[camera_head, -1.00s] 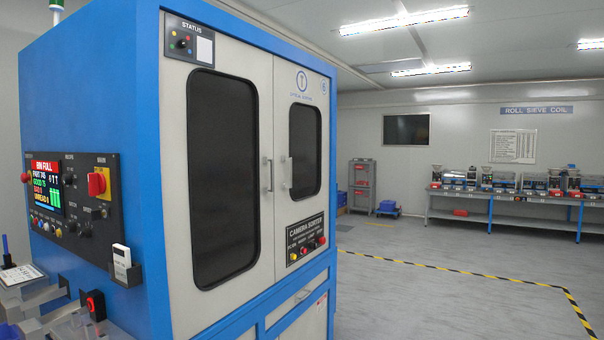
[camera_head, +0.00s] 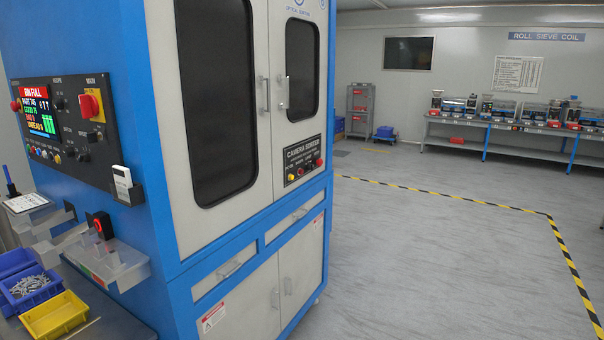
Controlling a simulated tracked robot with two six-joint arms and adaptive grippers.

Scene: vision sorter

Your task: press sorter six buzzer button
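The sorter cabinet (camera_head: 165,250), blue with pale doors, fills the left of the head view. Its left side carries a black control panel (camera_head: 85,162) with a lit screen (camera_head: 36,110) reading "BIN FULL". Several small coloured buttons (camera_head: 45,153) sit in a row under the screen. A red rotary switch (camera_head: 91,105) on a yellow plate is at the panel's right, and a red knob (camera_head: 15,105) at its left edge. A second small panel, marked "CAMERA SORTER" (camera_head: 303,158), has several coloured buttons on the front. I cannot tell which button is the buzzer. Neither gripper is in view.
A blue bin (camera_head: 28,287) of metal parts and a yellow bin (camera_head: 55,315) stand at the lower left. A clear tray (camera_head: 130,266) juts from the cabinet. Open floor (camera_head: 430,270) with yellow-black tape lies right. A long bench (camera_head: 500,130) stands along the far wall.

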